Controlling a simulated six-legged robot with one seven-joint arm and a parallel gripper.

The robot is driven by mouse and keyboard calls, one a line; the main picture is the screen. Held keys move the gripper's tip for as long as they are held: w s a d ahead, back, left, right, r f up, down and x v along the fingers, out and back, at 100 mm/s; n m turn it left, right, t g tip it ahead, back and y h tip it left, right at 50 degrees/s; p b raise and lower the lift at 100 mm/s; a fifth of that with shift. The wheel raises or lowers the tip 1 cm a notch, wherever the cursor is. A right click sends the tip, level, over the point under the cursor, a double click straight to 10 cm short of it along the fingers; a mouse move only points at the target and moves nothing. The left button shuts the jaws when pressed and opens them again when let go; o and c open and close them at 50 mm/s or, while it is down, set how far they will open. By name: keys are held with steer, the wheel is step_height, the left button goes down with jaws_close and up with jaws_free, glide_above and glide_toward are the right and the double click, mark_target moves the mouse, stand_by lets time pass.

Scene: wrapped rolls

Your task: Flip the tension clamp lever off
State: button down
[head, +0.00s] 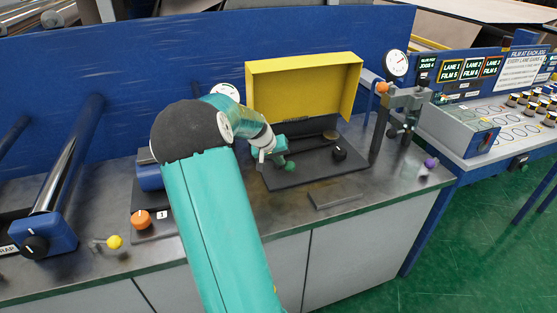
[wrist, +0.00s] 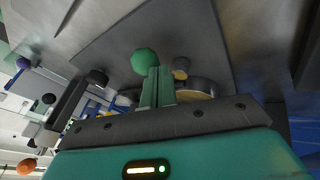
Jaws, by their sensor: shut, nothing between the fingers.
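My gripper (head: 282,158) is shut and empty, low over the dark plate (head: 315,176) in front of the raised yellow cover (head: 303,87). In the wrist view its two green fingers (wrist: 157,85) are together. A green ball knob (head: 290,166) is right at the fingertips; it also shows in the wrist view (wrist: 145,62). I cannot tell whether they touch. Other ball-ended levers are orange (head: 382,87) on the gauge stand, purple (head: 430,162) at the right, and yellow (head: 113,242) at the left. No readable label shows which is the tension clamp lever.
A black dial (head: 339,153) sits on the plate right of my gripper. A round metal disc (wrist: 197,88) lies close behind the fingers. A flat grey bar (head: 335,198) lies near the counter's front edge. An orange dial (head: 141,218) is at the left.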

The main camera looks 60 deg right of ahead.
mark_target(288, 163)
steer(key=shift+s+d+n+t, duration=0.15)
steer(key=shift+s+n+t, duration=0.15)
steer(key=shift+n, duration=0.3)
steer(key=shift+s+d+n+t, duration=0.45)
steer(key=shift+s+n+t, duration=0.15)
steer(key=shift+n, duration=0.6)
steer(key=shift+s+d+n+t, duration=0.15)
steer(key=shift+d+n+t, duration=0.15)
steer(key=shift+n, duration=0.3)
steer(key=shift+s+d+n+t, duration=0.15)
steer(key=shift+n+t, duration=0.25)
steer(key=shift+n, duration=0.2)
steer(key=shift+s+d+f, duration=0.1)
steer(key=shift+s+d, duration=0.1)
steer(key=shift+d, duration=0.25)
steer(key=shift+s+d, duration=0.2)
steer(key=shift+d, duration=0.25)
steer(key=shift+w, duration=0.1)
